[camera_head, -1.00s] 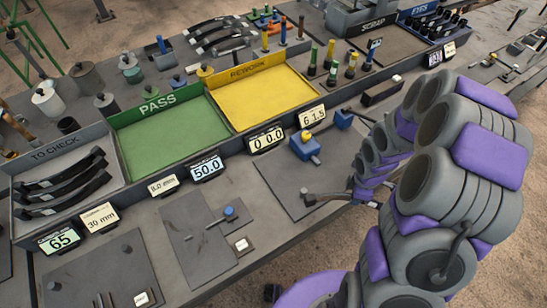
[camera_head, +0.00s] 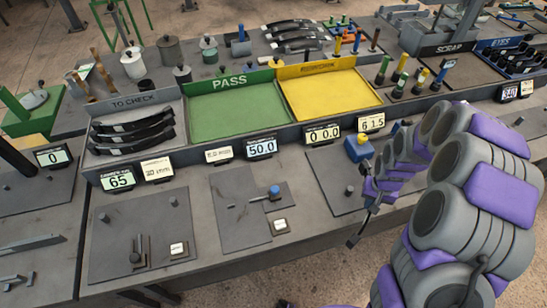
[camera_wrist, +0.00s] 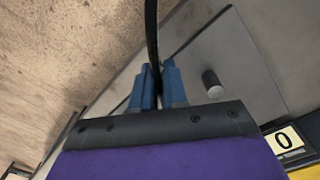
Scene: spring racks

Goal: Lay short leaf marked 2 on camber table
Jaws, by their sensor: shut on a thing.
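In the wrist view, the blue fingertips of my gripper (camera_wrist: 159,88) are shut on a thin dark leaf (camera_wrist: 152,45), which runs up out of the picture. In the head view, my gripper (camera_head: 370,205) is partly hidden by my arm. The leaf (camera_head: 357,236) shows as a short dark strip pointing down near the bench's front edge. I cannot read a 2 on it.
Several dark leaves lie in the TO CHECK tray (camera_head: 95,112). The green PASS tray (camera_head: 240,105) and yellow REWORK tray (camera_head: 330,95) look empty. Number displays (camera_head: 262,147) line the trays' front. A blue block with a yellow top (camera_head: 358,150) stands near my arm.

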